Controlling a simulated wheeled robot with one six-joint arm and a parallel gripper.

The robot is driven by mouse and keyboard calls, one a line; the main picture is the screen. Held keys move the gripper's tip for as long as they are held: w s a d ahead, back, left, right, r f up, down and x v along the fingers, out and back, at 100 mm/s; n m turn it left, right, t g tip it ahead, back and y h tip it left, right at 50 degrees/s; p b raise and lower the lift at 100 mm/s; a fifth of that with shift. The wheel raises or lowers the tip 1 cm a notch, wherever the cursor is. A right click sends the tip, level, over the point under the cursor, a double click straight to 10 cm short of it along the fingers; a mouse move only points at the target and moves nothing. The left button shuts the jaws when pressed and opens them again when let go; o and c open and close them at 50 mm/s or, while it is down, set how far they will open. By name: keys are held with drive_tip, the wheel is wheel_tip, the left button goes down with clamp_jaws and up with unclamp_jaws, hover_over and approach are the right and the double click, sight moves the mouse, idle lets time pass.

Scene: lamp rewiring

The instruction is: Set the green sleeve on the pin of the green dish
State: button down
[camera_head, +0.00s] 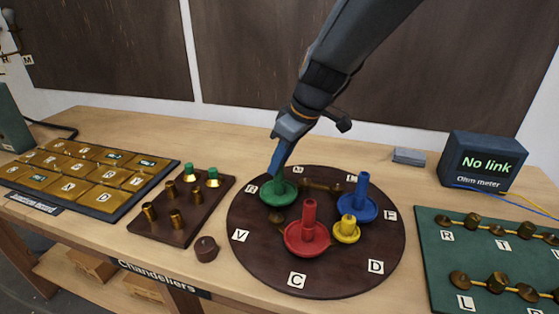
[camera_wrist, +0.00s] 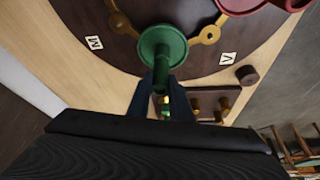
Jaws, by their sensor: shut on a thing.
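The green dish (camera_head: 280,194) sits at the upper left of a dark round board; it also shows in the wrist view (camera_wrist: 152,42). My gripper (camera_head: 275,172) points down over the dish and is shut on the green sleeve (camera_wrist: 162,76). In the wrist view the sleeve lies between my two fingertips (camera_wrist: 162,88), in line with the dish. The sleeve and fingers hide the dish's pin, so I cannot tell how far the sleeve is down on it.
On the round board (camera_head: 337,282) stand a red dish (camera_head: 306,240), a blue dish (camera_head: 358,208) and a yellow dish (camera_head: 346,231) close by. A peg rack (camera_head: 160,229) with brass and green-capped pegs is left. A brown knob (camera_head: 206,249) lies between. The ohm meter (camera_head: 485,163) reads "No link".

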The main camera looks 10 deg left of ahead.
drive_tip(key=shift+f, duration=0.2)
drive_tip(key=c, duration=1.5)
unclamp_jaws()
drive_tip(key=b+v, duration=0.1)
drive_tip(key=v, duration=0.7)
drive_tip(key=shift+f, duration=0.1)
